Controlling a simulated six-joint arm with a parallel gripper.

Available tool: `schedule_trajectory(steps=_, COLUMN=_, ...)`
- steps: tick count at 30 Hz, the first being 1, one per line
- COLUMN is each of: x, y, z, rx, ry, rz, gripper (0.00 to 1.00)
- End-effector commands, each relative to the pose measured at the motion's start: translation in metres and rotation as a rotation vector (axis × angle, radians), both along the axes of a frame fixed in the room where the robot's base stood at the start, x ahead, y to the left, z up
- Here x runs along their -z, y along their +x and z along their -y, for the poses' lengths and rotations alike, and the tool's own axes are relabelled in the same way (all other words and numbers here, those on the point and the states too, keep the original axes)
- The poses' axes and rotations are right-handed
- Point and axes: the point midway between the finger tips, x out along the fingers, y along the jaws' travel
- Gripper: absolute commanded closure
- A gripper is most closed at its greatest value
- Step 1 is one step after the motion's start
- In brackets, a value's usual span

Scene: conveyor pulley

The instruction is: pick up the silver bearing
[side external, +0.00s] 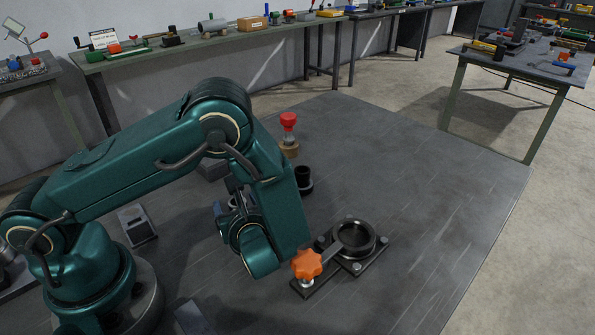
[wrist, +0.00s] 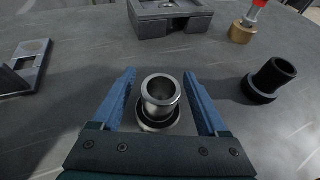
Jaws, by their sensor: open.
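The silver bearing (wrist: 160,91) shows in the wrist view as a shiny upright ring with an open bore, seated on or in a dark round base. My gripper (wrist: 160,84) is open, with one blue finger on each side of the bearing and a gap on both sides. I cannot tell how far the fingertips reach down beside it. In the side external view my arm hides most of the bearing and the gripper's fingers.
A black flanged sleeve (wrist: 270,80) stands to the right, with a red-topped brass piece (wrist: 245,25) beyond it. A grey block (wrist: 170,20) is at the back, a flat slotted plate (wrist: 30,65) at left. A dark fixture (side external: 355,238) with an orange knob (side external: 307,264) stands in front of my arm.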

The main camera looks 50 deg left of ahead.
Motion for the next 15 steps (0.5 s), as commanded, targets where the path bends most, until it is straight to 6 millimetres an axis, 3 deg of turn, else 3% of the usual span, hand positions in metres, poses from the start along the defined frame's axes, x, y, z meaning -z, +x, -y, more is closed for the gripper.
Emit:
schedule_trajectory(steps=11, x=0.0032, y=0.0026, z=-0.0071, rx=0.001, ry=0.000, rz=-0.002, gripper=0.23)
schedule_trajectory(steps=15, x=0.0031, y=0.0026, z=-0.0070, rx=0.001, ry=0.000, rz=-0.002, gripper=0.77)
